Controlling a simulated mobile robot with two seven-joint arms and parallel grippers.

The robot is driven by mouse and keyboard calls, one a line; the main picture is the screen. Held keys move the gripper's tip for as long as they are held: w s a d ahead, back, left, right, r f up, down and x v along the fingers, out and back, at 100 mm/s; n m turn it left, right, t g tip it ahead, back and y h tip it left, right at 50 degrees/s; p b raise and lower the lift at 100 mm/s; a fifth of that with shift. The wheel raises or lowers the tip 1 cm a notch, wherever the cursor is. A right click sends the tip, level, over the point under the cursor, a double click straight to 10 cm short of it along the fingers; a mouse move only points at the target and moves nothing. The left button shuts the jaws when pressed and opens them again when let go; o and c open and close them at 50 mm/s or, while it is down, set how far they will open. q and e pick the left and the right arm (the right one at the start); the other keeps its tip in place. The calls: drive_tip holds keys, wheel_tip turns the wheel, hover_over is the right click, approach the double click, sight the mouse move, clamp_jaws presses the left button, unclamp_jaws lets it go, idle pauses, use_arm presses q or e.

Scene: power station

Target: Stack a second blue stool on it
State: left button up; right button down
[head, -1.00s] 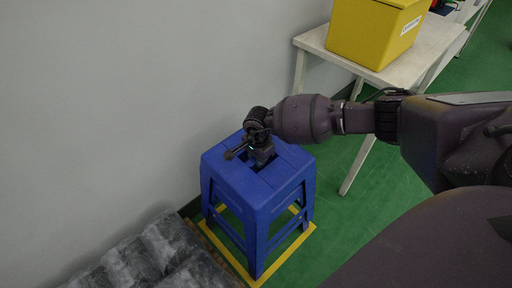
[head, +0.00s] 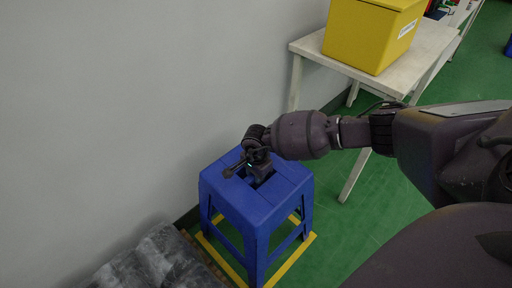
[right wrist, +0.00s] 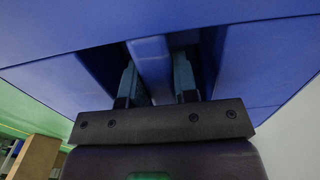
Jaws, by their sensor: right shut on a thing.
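A blue plastic stool (head: 256,205) stands upright by the wall, over a yellow square marked on the floor. One stool shape is visible there; I cannot tell whether another is nested inside it. My right gripper (head: 258,172) reaches down from above into the opening in the seat. In the right wrist view its two fingers (right wrist: 156,80) go into slots on either side of a blue bar (right wrist: 152,65) of the seat and are shut on it. My left gripper is not in view.
Grey, plastic-wrapped goods (head: 150,265) lie on a pallet close to the left of the stool. A white table (head: 425,50) with a yellow bin (head: 372,35) stands behind along the wall. Green floor (head: 345,225) is free to the right. A small blue thing (head: 508,48) shows at the far right edge.

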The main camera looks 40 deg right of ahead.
drive_tip(key=c, duration=0.9)
unclamp_jaws()
drive_tip(key=shift+r, duration=0.2)
drive_tip(key=shift+c, duration=0.2)
drive_tip(key=shift+o, duration=0.7)
drive_tip(key=shift+f, duration=0.15)
drive_tip(key=shift+r, duration=0.45)
wheel_tip(320, 180, up, 4)
drive_tip(key=shift+w+f+p, duration=0.1)
drive_tip(key=shift+f+p, duration=0.05)
drive_tip(key=shift+p, duration=0.55)
wheel_tip(320, 180, up, 6)
drive_tip(key=shift+f+p, duration=0.1)
drive_tip(key=shift+p, duration=0.75)
drive_tip(key=shift+r, duration=0.3)
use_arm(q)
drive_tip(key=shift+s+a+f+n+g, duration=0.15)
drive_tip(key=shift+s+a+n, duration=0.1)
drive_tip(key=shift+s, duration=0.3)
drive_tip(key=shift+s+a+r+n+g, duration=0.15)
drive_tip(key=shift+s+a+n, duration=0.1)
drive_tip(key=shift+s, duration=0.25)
use_arm(e)
drive_tip(key=shift+f, duration=0.1)
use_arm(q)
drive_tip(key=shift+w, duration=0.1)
